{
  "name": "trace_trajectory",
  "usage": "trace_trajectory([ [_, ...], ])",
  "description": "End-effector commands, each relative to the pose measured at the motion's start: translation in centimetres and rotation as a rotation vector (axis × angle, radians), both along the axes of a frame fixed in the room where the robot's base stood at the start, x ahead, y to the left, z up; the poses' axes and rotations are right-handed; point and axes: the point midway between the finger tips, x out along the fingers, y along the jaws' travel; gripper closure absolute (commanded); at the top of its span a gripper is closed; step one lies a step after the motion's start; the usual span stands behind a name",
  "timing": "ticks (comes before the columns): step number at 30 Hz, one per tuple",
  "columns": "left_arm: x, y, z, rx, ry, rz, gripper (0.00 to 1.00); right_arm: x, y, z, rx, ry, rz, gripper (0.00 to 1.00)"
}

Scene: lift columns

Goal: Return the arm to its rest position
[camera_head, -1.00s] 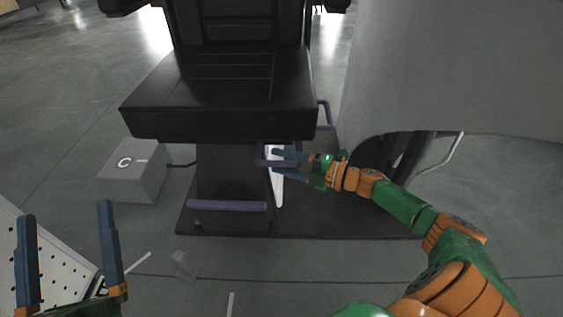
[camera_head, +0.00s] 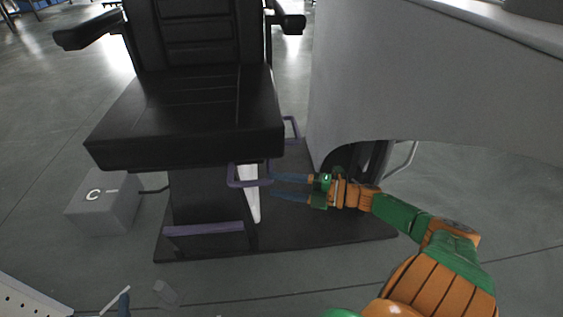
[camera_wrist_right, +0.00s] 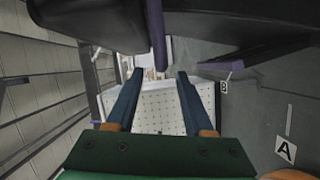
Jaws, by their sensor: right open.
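My right gripper (camera_head: 273,186) is open, its blue fingers pointing left beside the black chair's column (camera_head: 205,205). Its fingertips are close to a purple handle (camera_head: 234,183) under the seat (camera_head: 190,115); whether they touch cannot be told. In the right wrist view the gripper (camera_wrist_right: 161,74) has its fingers apart with nothing held, and a purple bar (camera_wrist_right: 157,40) shows above and between them. My right arm comes in from the lower right.
A large grey curved body (camera_head: 430,90) stands to the right of the chair. A grey box (camera_head: 102,208) marked C sits on the floor at left. A dark base plate (camera_head: 310,230) lies under the chair. A perforated white panel (camera_head: 25,298) shows at bottom left.

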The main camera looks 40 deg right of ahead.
Motion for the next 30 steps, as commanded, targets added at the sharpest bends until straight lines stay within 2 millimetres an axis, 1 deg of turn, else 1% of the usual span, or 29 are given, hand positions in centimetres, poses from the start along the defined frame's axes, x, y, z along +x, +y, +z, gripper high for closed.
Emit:
trace_trajectory([
  [4,-0.2,0.1,-0.5,0.005,0.027,0.002,0.03,-0.2,-0.2,0.0,0.000,0.000,-0.001,0.48],
  [15,-0.2,0.1,-0.4,0.005,0.027,0.002,0.03,-0.2,-0.2,0.1,0.002,0.002,-0.004,0.48],
  [17,-0.1,0.1,0.0,0.010,0.047,0.002,0.03,-0.1,-0.4,0.8,0.016,0.018,-0.030,0.48],
  [18,0.0,0.1,0.3,0.016,0.074,0.002,0.03,-0.1,-0.8,1.5,0.036,0.044,-0.069,0.48],
  [20,0.0,0.1,0.6,0.030,0.138,0.002,0.03,-0.1,-1.7,2.7,0.084,0.106,-0.160,0.48],
  [21,-0.2,0.2,0.7,0.042,0.195,0.003,0.03,-0.4,-2.4,3.4,0.126,0.166,-0.241,0.48],
  [23,-1.1,0.5,0.6,0.065,0.297,0.004,0.03,-1.5,-3.4,3.9,0.201,0.284,-0.386,0.48],
  [24,-2.1,0.7,0.2,0.080,0.368,0.005,0.03,-2.7,-3.8,3.8,0.249,0.372,-0.485,0.48],
  [26,-4.1,1.3,-0.3,0.102,0.474,0.006,0.03,-5.1,-3.8,3.3,0.319,0.510,-0.626,0.48],
  [27,-5.8,1.7,-0.7,0.116,0.544,0.007,0.03,-7.0,-3.5,2.8,0.358,0.603,-0.715,0.48],
  [29,-8.3,2.3,-1.2,0.135,0.634,0.009,0.03,-10.1,-2.5,2.0,0.409,0.732,-0.830,0.48],
  [30,-10.2,2.7,-1.1,0.147,0.693,0.010,0.03,-12.2,-1.6,1.9,0.435,0.816,-0.899,0.48],
])
